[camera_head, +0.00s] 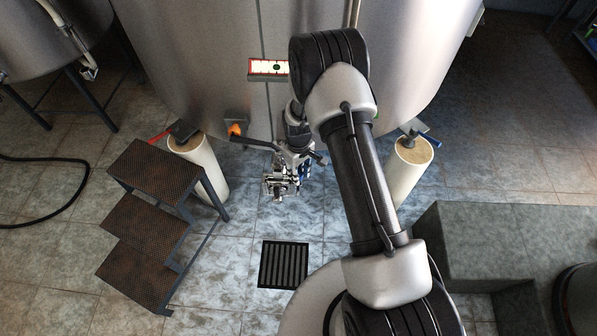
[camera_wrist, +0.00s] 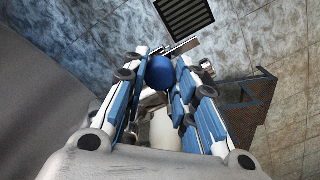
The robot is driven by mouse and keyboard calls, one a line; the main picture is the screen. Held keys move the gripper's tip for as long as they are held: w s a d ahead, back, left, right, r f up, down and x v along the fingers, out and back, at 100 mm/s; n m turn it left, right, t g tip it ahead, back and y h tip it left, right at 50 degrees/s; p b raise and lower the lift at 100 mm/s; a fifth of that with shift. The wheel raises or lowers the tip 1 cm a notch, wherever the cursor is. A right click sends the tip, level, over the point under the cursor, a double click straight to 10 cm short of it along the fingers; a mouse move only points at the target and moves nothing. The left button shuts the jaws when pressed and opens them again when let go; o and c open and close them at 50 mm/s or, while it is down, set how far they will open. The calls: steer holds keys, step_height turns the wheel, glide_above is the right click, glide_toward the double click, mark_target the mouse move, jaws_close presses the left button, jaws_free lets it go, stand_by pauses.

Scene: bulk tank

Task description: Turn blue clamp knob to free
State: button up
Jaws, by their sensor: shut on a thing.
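The round blue clamp knob (camera_wrist: 160,72) sits between the two fingers of my gripper (camera_wrist: 168,80) in the wrist view, near the fingertips. The blue and white fingers are shut on it. Its stem and the clamp below it are mostly hidden by the fingers. In the head view my gripper (camera_head: 283,182) is low in front of the tank, among metal outlet fittings. The knob cannot be told apart there.
The steel tank (camera_head: 195,65) fills the back, with a lit panel (camera_head: 268,68). Brown steps (camera_head: 150,222) stand left, beside a pale cylinder leg (camera_head: 202,168). Another pale leg (camera_head: 407,170) and a grey block (camera_head: 470,245) are right. A floor drain (camera_head: 283,265) lies in front.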

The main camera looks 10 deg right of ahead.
steer(key=o, duration=1.1)
steer(key=shift+r, duration=0.1)
step_height(320, 180, up, 12)
steer(key=shift+f, duration=0.1)
stand_by(0.3)
steer(key=s+r+m+t, duration=0.1)
steer(key=s+r, duration=0.3)
steer(key=r, duration=0.7)
steer(key=s+r+m+t, duration=0.1)
steer(key=s+r, duration=0.4)
steer(key=r, duration=0.6)
steer(key=s+r+m+t, duration=0.1)
steer(key=s+r, duration=0.1)
steer(key=s, duration=0.4)
steer(key=s+r+m, duration=0.1)
steer(key=s+r, duration=0.2)
steer(key=s, duration=0.4)
steer(key=s+r+m+t, duration=0.1)
steer(key=s+r, duration=0.2)
steer(key=s, duration=0.3)
steer(key=shift+s+r+m+t, duration=0.15)
steer(key=shift+m+t, duration=0.15)
